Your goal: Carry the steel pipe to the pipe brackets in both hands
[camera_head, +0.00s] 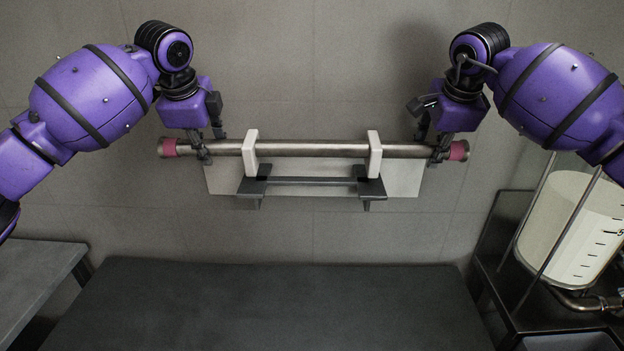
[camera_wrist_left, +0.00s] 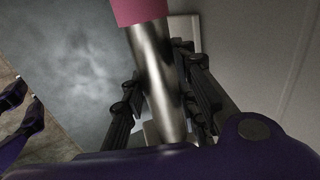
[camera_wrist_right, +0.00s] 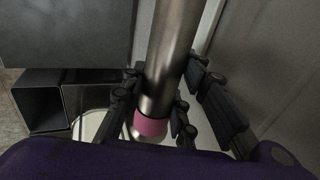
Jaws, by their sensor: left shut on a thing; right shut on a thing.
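The steel pipe (camera_head: 312,149) is held level across the head view, with a pink band near each end. My left gripper (camera_head: 203,154) is shut on it near the left band; the pipe also runs between its fingers in the left wrist view (camera_wrist_left: 152,70). My right gripper (camera_head: 438,153) is shut on it near the right band; the pipe shows there too (camera_wrist_right: 170,60). The pipe brackets are dark, a left one (camera_head: 252,187) and a right one (camera_head: 370,188), each with a white upright crossing in front of the pipe. I cannot tell whether the pipe touches them.
A pale plate (camera_head: 222,181) lies behind the brackets on the grey tiled wall. A dark table (camera_head: 270,305) below is bare. A clear tank (camera_head: 575,225) with pale liquid stands at the right, and a grey surface (camera_head: 35,280) lies at the left.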

